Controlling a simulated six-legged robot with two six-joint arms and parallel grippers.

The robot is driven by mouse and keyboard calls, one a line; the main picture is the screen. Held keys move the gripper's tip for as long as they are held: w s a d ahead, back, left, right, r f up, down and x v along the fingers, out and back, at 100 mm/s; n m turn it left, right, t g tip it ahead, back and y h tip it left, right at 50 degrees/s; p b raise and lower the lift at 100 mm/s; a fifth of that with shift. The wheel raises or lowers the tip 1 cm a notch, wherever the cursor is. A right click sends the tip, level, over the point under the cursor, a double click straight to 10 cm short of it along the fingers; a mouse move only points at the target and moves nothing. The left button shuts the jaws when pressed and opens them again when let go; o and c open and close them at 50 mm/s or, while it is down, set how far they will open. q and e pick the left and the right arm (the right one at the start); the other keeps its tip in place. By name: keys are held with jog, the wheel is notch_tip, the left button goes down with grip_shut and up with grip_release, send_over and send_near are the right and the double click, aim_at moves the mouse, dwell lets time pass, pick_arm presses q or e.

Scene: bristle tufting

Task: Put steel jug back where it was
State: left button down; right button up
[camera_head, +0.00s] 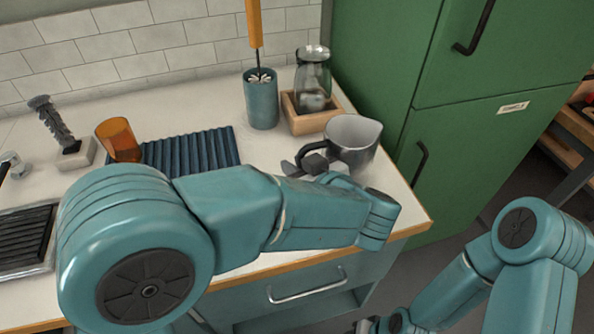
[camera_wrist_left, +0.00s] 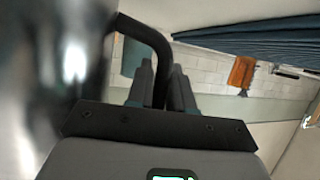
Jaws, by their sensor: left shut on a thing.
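The steel jug (camera_head: 352,139) is near the right end of the counter in the head view, with its black handle (camera_head: 313,149) on the left. It looks upright; whether its base touches the counter is hidden behind my arm. My left gripper (camera_head: 318,162) is shut on the handle. In the left wrist view the handle (camera_wrist_left: 148,36) runs between the fingers of the gripper (camera_wrist_left: 163,85), and the blurred steel body (camera_wrist_left: 70,70) fills the left side. My right arm shows at the lower right of the head view, but its fingertips are not clear.
Behind the jug, a wooden box (camera_head: 301,124) holds a glass bottle (camera_head: 313,80). A teal cup (camera_head: 262,101) with a brush stands beside it. A green fridge (camera_head: 440,130) borders the counter's right end.

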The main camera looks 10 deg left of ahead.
pick_arm(q)
jog(key=shift+s, duration=0.1)
jog(key=shift+f, duration=0.2)
jog(key=c, duration=1)
grip_release()
